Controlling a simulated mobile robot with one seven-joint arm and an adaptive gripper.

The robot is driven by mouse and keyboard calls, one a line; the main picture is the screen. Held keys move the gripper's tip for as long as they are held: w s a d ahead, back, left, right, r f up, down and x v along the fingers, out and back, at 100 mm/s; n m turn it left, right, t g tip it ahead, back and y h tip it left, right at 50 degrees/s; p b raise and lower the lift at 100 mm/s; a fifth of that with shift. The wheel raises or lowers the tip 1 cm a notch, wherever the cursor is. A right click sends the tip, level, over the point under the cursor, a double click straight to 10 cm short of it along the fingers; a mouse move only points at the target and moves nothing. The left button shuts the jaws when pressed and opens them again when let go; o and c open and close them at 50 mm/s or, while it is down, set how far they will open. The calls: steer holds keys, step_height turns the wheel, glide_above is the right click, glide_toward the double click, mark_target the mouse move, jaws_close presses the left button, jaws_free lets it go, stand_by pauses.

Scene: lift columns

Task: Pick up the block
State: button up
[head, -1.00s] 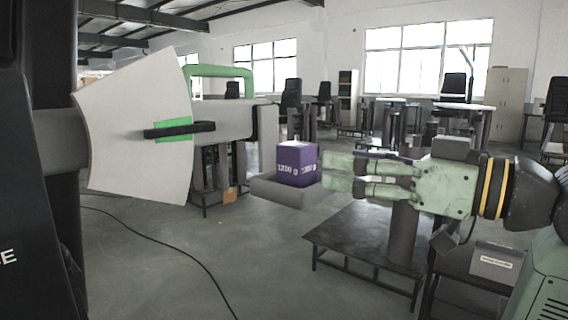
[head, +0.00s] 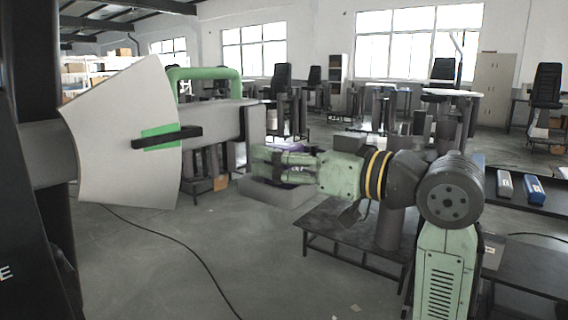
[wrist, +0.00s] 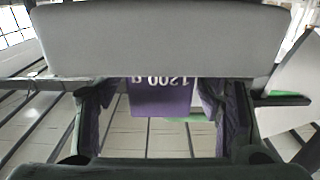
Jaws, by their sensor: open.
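The purple block (wrist: 160,100) shows in the wrist view with upside-down white "1200 g" lettering. It lies between the two fingers of my gripper (wrist: 163,112), which are open on either side of it; contact cannot be told. In the head view my green gripper (head: 262,161) reaches left over the grey tray (head: 285,194) of the lift column, at block height. The wide grey surface (wrist: 160,38) across the top of the wrist view looks like the tray.
The column's grey upright plate (head: 251,128) stands close by the fingertips. A green handle (head: 205,73) and a white fan-shaped panel (head: 125,140) with a black lever (head: 166,138) are to the left. A dark low table (head: 340,235) stands below my arm.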

steer(key=shift+c, duration=0.4)
jaws_close()
stand_by(0.4)
steer(key=shift+r, duration=0.1)
